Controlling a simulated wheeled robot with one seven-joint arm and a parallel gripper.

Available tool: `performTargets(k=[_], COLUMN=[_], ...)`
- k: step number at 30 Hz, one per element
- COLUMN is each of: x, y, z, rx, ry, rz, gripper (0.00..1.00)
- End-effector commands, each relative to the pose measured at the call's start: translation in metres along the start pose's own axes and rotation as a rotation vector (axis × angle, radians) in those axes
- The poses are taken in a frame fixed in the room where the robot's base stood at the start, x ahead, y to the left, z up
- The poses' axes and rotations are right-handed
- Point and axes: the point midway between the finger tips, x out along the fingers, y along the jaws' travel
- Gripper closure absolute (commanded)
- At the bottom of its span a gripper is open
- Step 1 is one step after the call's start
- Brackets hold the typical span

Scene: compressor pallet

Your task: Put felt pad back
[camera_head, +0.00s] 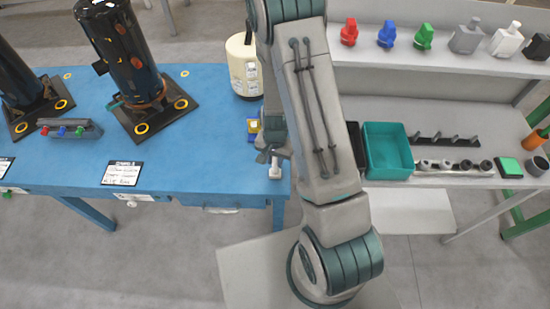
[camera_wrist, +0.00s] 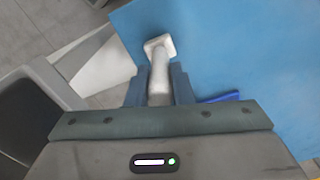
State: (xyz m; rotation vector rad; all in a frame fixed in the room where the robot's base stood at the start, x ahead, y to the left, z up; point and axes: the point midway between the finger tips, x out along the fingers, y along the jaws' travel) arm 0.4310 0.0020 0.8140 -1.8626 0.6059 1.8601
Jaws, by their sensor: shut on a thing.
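My gripper (camera_head: 268,154) is shut on a pale stem with a squarish flat end, which I take for the felt pad (camera_head: 275,172). In the wrist view the felt pad (camera_wrist: 159,46) sticks out beyond the two blue-grey fingers of my gripper (camera_wrist: 160,88), with its stem between them. It is at the right front edge of the blue table (camera_head: 215,150). I cannot tell whether it touches the table. My arm hides part of the area to its right.
Black cylinders (camera_head: 135,50) on plates stand at the left. A cream canister (camera_head: 243,65) and a small yellow-and-blue item (camera_head: 253,127) are near my gripper. The grey bench at the right holds a teal bin (camera_head: 388,135), a peg rack (camera_head: 442,139) and a green pad (camera_head: 509,166).

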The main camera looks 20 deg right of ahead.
Motion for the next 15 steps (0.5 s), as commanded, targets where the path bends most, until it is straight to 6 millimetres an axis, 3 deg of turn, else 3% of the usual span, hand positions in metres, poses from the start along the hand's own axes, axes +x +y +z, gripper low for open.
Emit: performTargets(k=[8,9,11,15], x=[0.0049,0.0051,0.0052,0.0049], y=[0.0,0.0001,0.0001,0.0], z=[0.0005,0.0007,0.0008,0.0006], rx=[0.0,0.0,0.0,0.0], ry=[0.0,-0.001,-0.001,-0.001], rz=[0.0,0.0,0.0,0.0], gripper=[1.0,0.77,0.6,0.58])
